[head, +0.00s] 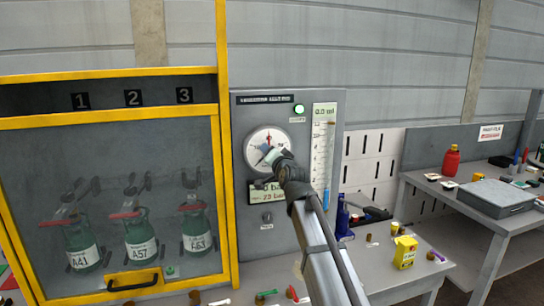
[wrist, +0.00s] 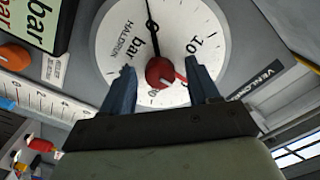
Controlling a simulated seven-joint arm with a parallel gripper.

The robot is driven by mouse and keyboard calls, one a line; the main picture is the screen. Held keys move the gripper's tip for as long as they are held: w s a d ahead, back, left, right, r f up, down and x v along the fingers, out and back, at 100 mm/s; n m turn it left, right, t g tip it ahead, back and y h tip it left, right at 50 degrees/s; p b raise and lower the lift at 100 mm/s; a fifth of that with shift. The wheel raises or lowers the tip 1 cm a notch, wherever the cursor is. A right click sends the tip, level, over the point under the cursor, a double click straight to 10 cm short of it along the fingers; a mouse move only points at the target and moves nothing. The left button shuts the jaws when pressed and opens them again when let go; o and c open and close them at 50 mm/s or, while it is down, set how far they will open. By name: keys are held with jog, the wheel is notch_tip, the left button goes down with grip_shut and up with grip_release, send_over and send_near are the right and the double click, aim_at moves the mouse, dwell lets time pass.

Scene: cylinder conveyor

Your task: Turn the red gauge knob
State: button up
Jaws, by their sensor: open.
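The red gauge knob (wrist: 160,72) sits at the centre of a round white dial with black numbers (wrist: 112,42). A black needle points from it to the top of the wrist view, and a red pointer shows beside the knob. My gripper (wrist: 160,72) is open, its two blue-grey fingers on either side of the knob; I cannot tell whether they touch it. In the head view the dial (head: 258,140) is on the upper part of a grey panel, and my gripper (head: 268,158) is in front of its lower right, hiding the knob.
A yellow-framed cabinet (head: 218,200) with several green cylinders stands to the left. A blue level tube (head: 327,165) is right of the dial. Displays sit below it, partly behind my arm. Small items and a yellow box (head: 405,252) lie on the bench. A side table stands at right.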

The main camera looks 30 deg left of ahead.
jog(key=c, duration=1)
jog(key=shift+c, duration=0.2)
jog(key=shift+n, duration=0.4)
jog(key=n, duration=1.1)
jog(key=shift+f, duration=0.1)
jog(key=shift+n, duration=0.3)
jog(key=o, duration=1)
